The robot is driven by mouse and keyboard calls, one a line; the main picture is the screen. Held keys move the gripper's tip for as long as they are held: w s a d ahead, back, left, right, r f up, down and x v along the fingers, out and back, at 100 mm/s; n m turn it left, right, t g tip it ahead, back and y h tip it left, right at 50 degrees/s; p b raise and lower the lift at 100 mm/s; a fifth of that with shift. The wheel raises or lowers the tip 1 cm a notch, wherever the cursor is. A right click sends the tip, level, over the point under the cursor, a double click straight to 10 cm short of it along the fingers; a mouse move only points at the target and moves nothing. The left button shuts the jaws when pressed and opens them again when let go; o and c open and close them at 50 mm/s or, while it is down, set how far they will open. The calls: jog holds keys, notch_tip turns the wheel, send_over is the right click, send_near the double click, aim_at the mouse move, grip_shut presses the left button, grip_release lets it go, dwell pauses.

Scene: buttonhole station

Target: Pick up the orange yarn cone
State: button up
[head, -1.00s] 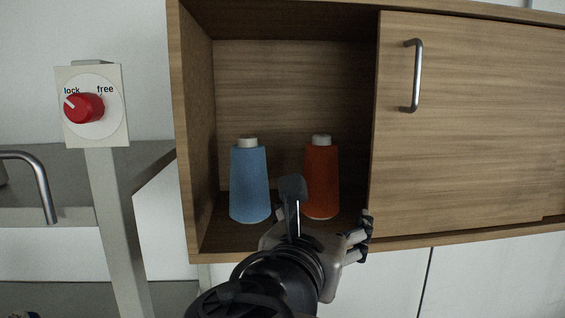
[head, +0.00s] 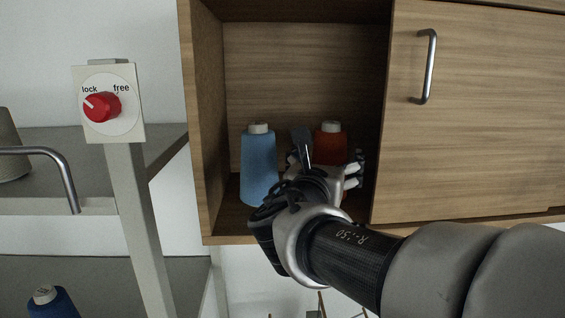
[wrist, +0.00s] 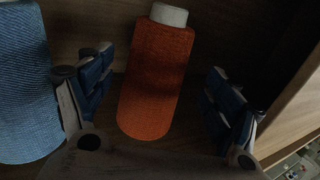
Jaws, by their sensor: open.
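The orange yarn cone (head: 331,143) with a pale top stands upright in the open left part of the wooden cabinet. My gripper hides its lower part in the head view. In the wrist view the orange cone (wrist: 156,78) shows between the two spread fingers of my gripper (wrist: 158,112), apart from both. My gripper (head: 327,170) is open and empty, in front of the cone inside the cabinet opening.
A light blue yarn cone (head: 259,166) stands close left of my gripper. A sliding door (head: 480,110) with a metal handle (head: 427,66) closes the cabinet's right side. A red knob (head: 102,107) points to "lock". A dark blue cone (head: 53,302) stands lower left.

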jog(key=p+x, duration=0.1)
jog(key=x, duration=0.4)
jog(key=shift+a, duration=0.2)
jog(key=shift+s, duration=0.15)
jog(key=c, duration=1.3)
